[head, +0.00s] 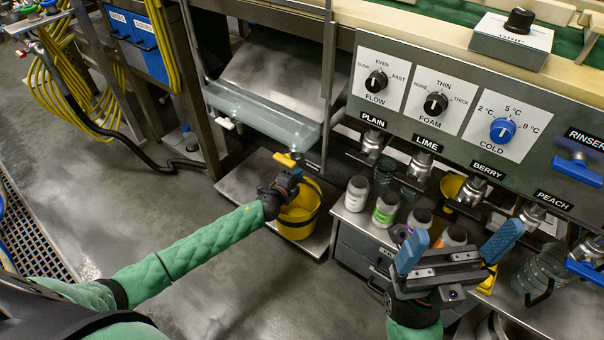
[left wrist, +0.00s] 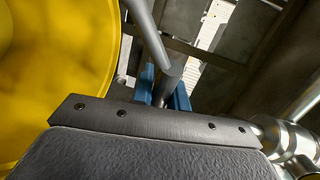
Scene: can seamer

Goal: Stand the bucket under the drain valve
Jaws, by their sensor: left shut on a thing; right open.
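The yellow bucket (head: 297,222) is at the low grey platform (head: 240,183), partly covered by my left gripper; I cannot tell whether it rests there. My left gripper (head: 287,182) is at its rim, shut on what looks like its grey handle. In the left wrist view the bucket (left wrist: 55,70) fills the left side, and a grey rod (left wrist: 167,82) sits between the blue fingers. A yellow valve lever (head: 286,160), apparently the drain valve, shows just above my left gripper, under the pale trough (head: 265,108). My right gripper (head: 457,247) is open and empty, in front of the counter.
Several jars, one with a green label (head: 385,208), stand on the counter right of the bucket, under the flavour taps (head: 420,165). A control panel (head: 440,100) is above them. A frame post (head: 188,80) stands left of the platform.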

